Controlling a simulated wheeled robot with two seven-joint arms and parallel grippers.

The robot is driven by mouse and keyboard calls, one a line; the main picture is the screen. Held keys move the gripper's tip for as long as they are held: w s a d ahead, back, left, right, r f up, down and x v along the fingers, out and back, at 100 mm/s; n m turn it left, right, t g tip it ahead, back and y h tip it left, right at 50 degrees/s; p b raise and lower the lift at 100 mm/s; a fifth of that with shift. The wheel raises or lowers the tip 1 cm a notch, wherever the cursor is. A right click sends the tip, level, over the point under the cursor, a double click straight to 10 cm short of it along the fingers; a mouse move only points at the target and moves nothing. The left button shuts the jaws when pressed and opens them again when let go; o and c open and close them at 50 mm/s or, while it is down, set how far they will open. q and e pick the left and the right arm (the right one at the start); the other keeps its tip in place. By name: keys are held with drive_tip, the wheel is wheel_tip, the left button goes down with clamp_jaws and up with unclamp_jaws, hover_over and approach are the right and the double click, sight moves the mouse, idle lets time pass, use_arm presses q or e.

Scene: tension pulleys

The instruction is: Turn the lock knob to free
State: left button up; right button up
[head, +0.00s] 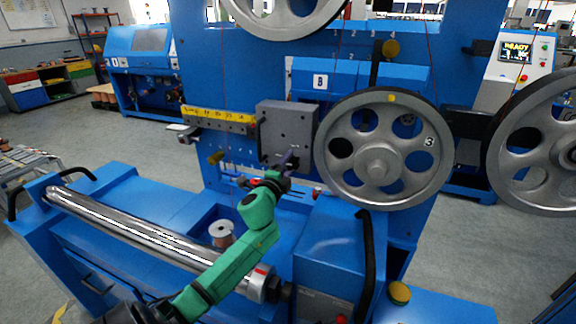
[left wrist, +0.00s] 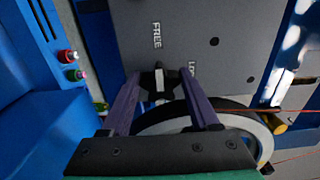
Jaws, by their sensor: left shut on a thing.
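The lock knob (left wrist: 159,81) is a small dark knob with a white mark on a grey block. In the left wrist view the mark runs up and down, roughly in line with the FREE label (left wrist: 156,35) above it. The lock label (left wrist: 192,75) to its right is partly covered by a finger. My left gripper (left wrist: 160,95) has its two purple fingers shut on the knob, one on each side. In the head view my left gripper (head: 289,160) is at the lower part of the grey block (head: 287,128), and the knob is hidden there. My right gripper is not in view.
A large spoked pulley wheel (head: 378,166) stands just right of the block. A yellow scale (head: 217,115) extends left of it. A steel roller (head: 130,229) and a wire spool (head: 222,233) are below. Red and green buttons (left wrist: 70,65) show near the gripper.

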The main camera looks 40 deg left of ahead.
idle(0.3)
use_arm(q)
drive_tip(key=o, duration=1.4)
drive_tip(key=b+v, duration=0.2)
drive_tip(key=v, duration=1.2)
drive_tip(key=shift+s+d, duration=0.2)
drive_tip(key=shift+s, duration=0.05)
